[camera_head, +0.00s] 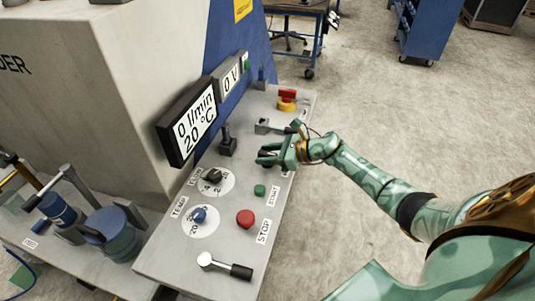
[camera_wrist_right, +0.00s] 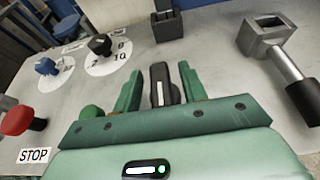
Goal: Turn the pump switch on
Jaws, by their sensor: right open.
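My right gripper (camera_head: 266,155) is open above the right side of the grey control panel. In the right wrist view its two green fingers (camera_wrist_right: 158,78) stand on either side of a black switch (camera_wrist_right: 162,92) with a white mark, apart from it as far as I can see. This looks like the pump switch, but I see no label naming it. In the head view the gripper mostly covers it. The display (camera_head: 194,122) reads 0 l/min and 20 °C. My left gripper is not in view.
The panel (camera_head: 160,258) also carries a green START button (camera_head: 259,190), a red STOP button (camera_head: 245,218), a blue TEMP knob (camera_head: 199,214) and a black dial (camera_head: 213,177). A black-handled lever (camera_wrist_right: 306,92) stands right of the gripper in the wrist view. Open floor lies to the right.

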